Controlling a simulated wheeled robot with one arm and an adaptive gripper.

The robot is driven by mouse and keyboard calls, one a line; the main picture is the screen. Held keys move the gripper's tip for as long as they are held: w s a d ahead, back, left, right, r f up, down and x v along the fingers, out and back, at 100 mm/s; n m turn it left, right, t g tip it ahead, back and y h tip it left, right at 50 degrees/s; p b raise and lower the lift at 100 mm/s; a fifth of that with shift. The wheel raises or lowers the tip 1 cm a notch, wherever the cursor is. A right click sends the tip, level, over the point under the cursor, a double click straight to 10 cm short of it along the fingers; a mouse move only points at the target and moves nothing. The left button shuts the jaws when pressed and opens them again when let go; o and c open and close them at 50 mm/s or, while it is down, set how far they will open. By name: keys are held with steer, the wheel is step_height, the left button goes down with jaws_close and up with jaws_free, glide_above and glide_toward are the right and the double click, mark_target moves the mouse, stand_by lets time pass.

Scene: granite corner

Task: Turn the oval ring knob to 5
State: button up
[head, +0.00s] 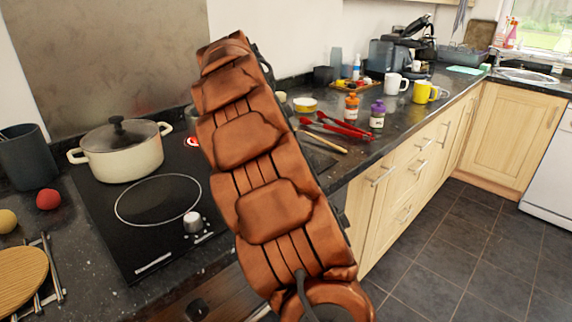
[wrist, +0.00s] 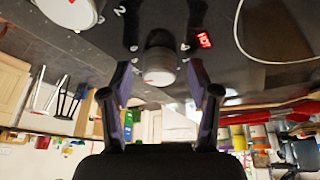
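In the head view a silver knob (head: 193,222) stands on the black hob, beside the thin white oval ring outline (head: 158,200). In the wrist view a silver knob (wrist: 158,66) with a red mark lies between the fingertips of my gripper (wrist: 160,72). The two fingers are apart, with a gap showing on each side of the knob. Small white digits, including a 2, and a lit red display (wrist: 203,40) are near it. A second pale round knob with a red mark (wrist: 72,10) is cut off at the top left. My arm hides the gripper in the head view.
A lidded cream pot (head: 122,155) stands at the back of the hob. Red tongs (head: 335,125), bottles and mugs are on the counter to the right. A wooden board (head: 22,277) and a red ball (head: 48,199) are at the left.

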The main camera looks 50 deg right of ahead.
steer(key=shift+r, duration=0.1)
steer(key=shift+w+a+r, duration=0.1)
steer(key=shift+w+r, duration=0.1)
steer(key=shift+r, duration=0.2)
steer(key=shift+w+a+r, duration=0.6)
steer(key=shift+a+r, duration=0.2)
steer(key=shift+r, duration=0.15)
steer(key=w+a, duration=0.1)
steer(key=a, duration=0.1)
steer(key=w+a, duration=0.4)
steer(key=shift+w+a, duration=0.25)
steer(key=shift+a, duration=0.15)
steer(key=shift+w+a+r, duration=0.15)
steer(key=shift+a+r, duration=0.05)
steer(key=shift+w+a, duration=0.25)
steer(key=shift+a, duration=0.1)
steer(key=shift+w+a+f, duration=0.2)
steer(key=shift+a+f, duration=0.05)
steer(key=shift+f, duration=0.05)
